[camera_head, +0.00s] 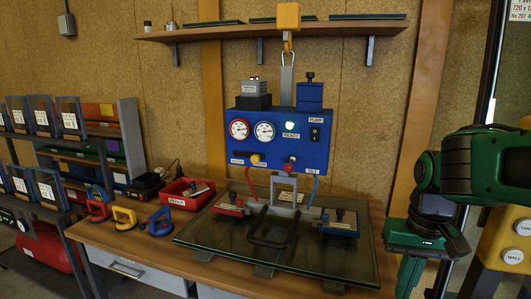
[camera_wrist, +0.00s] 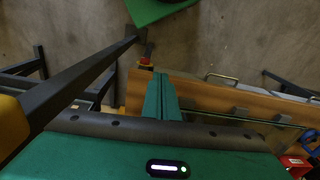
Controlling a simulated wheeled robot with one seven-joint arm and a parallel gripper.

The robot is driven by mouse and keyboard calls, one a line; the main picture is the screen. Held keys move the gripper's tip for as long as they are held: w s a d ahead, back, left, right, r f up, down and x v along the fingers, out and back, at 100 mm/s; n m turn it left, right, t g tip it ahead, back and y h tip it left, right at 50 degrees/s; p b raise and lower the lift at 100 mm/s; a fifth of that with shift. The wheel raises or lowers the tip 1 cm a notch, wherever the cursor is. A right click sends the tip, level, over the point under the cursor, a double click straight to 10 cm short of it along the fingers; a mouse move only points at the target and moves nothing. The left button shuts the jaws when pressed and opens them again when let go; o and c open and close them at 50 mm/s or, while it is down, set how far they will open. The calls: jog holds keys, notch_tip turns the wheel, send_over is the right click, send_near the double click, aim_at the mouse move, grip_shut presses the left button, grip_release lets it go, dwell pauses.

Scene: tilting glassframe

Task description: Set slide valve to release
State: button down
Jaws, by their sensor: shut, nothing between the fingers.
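The blue vacuum control box (camera_head: 278,138) hangs from a hook above the glass pane (camera_head: 330,258). On its lower edge are a yellow knob (camera_head: 256,160) and a red knob (camera_head: 290,161) with small white labels beside them. The labels are too small to read surely, so I cannot tell which knob is the slide valve or its setting. My gripper (camera_head: 407,281) is at the right, pointing down beside the bench's right end, well apart from the box. In the wrist view its green fingers (camera_wrist: 160,92) are together and empty; the box is not in that view.
The vacuum lifting frame with red and blue pads (camera_head: 340,222) rests on the pane. Suction cups (camera_head: 124,216) and a red bin (camera_head: 187,194) stand left on the wooden bench (camera_head: 105,235). A yellow post (camera_head: 503,240) and dark uprights stand close at right. A shelf (camera_head: 270,30) runs above.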

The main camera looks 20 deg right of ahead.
jog(key=w+a+r+t, duration=0.3)
jog(key=w+a+r, duration=0.3)
jog(key=w+r, duration=0.8)
jog(key=w+a+r+t+y, duration=0.1)
jog(key=w+a+r, duration=0.5)
jog(key=w+r, duration=0.8)
jog(key=w+t, duration=0.1)
jog(key=w, duration=0.2)
jog(key=shift+a+t+y, duration=0.3)
jog(key=shift+t, duration=0.1)
jog(key=shift+f, duration=0.1)
send_near(256, 158)
jog(key=d+f, duration=0.4)
jog(key=shift+w+a+f, duration=0.45)
jog(key=shift+w+a, duration=0.3)
jog(key=shift+w, duration=0.1)
jog(key=shift+w+a+f, duration=0.5)
jog(key=shift+w+a, duration=0.2)
jog(key=shift+w, duration=0.1)
